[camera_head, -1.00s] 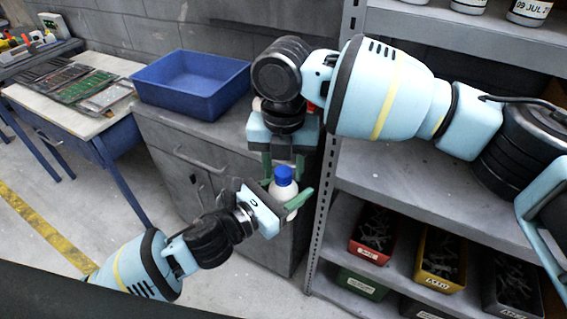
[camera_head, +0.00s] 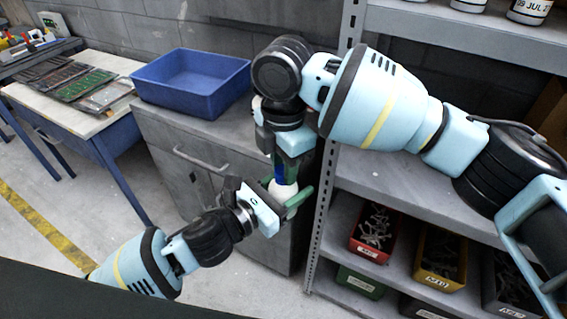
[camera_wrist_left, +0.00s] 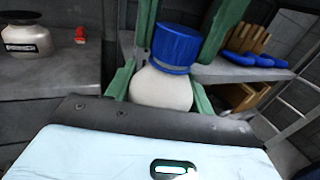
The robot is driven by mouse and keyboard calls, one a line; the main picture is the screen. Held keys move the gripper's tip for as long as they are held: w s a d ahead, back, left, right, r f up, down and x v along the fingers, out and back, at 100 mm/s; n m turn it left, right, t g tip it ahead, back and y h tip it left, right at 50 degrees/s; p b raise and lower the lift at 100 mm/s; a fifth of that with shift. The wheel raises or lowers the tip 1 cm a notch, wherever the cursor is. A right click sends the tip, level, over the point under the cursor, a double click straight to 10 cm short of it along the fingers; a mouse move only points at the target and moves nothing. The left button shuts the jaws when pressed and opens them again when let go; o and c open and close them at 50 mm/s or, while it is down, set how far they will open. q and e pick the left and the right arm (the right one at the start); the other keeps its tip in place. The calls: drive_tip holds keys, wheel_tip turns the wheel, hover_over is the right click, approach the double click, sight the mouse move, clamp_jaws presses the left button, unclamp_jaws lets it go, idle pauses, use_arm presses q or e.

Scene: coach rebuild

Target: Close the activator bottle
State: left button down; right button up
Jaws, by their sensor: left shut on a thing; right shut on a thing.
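The activator bottle is white, and its body (camera_head: 284,191) shows between the green fingers of my left gripper (camera_head: 286,194), which is shut on it. In the left wrist view the round white body (camera_wrist_left: 160,88) stands nearly upright. The blue cap (camera_wrist_left: 175,46) sits at the top of the bottle, looking slightly tilted there. My right gripper (camera_head: 284,170) reaches down from above and is shut on the cap, its green fingers on either side. The fingers partly hide the cap in the head view. I cannot tell how tightly the cap is seated.
A blue bin (camera_head: 191,82) stands on the grey cabinet (camera_head: 228,135) behind my arms. A grey shelf unit (camera_head: 375,186) with red (camera_head: 372,238) and yellow (camera_head: 440,259) parts bins is at the right. A labelled white bottle (camera_wrist_left: 27,40) shows in the left wrist view.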

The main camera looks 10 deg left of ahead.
drive_tip(key=m, duration=1.4)
drive_tip(key=shift+m, duration=0.4)
drive_tip(key=m, duration=0.6)
drive_tip(key=o, duration=1.1)
drive_tip(key=shift+r, duration=2.25)
drive_tip(key=shift+c, duration=0.4)
